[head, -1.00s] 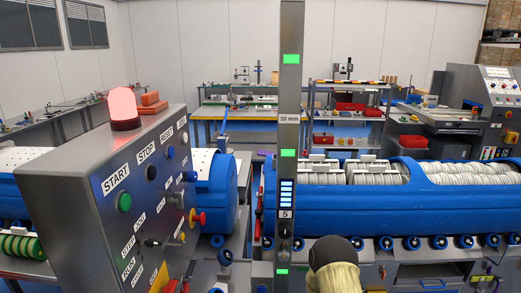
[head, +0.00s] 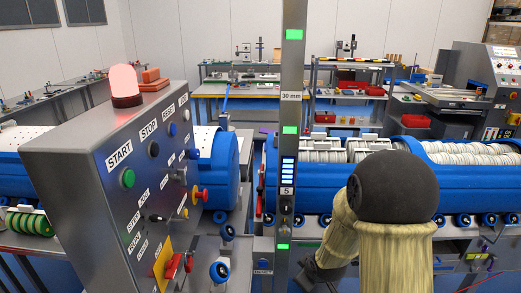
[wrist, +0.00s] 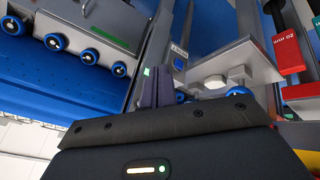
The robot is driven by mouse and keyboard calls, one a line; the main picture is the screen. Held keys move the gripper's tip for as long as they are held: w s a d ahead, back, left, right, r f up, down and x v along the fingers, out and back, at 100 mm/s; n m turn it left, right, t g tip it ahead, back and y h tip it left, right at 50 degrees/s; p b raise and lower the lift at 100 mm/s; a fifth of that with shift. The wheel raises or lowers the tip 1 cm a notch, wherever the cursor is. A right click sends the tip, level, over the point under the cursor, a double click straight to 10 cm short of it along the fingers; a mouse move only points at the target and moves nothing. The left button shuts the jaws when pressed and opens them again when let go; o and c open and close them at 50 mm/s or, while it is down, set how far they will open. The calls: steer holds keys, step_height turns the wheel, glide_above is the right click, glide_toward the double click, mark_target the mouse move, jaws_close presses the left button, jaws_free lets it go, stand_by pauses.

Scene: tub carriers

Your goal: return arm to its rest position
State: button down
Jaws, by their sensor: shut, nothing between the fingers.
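My gripper (wrist: 158,80) shows in the wrist view as two dark fingers standing close together above the dark gripper body, with nothing between them. It is near grey metal machine parts and blue rollers. In the head view my arm, with a dark rounded joint and beige sleeves, rises at the lower right, in front of the blue machine (head: 465,185). The gripper itself cannot be made out in the head view.
A grey control panel (head: 85,185) with a lit red lamp (head: 124,85) stands at left. A grey post (head: 291,110) with green lights stands left of my arm. Blue rollers (wrist: 54,42) and a red 20 mm block (wrist: 287,48) show in the wrist view. Workbenches stand behind.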

steer(key=s+d+r+m+g, duration=0.1)
steer(key=s+r+m, duration=0.3)
steer(key=s, duration=0.4)
steer(key=s+d+r+m+g, duration=0.1)
steer(key=s+r+m, duration=0.3)
steer(key=s, duration=0.4)
steer(key=shift+s+m+g+h, duration=0.2)
steer(key=shift+m+g+h, duration=0.2)
steer(key=shift+g, duration=0.5)
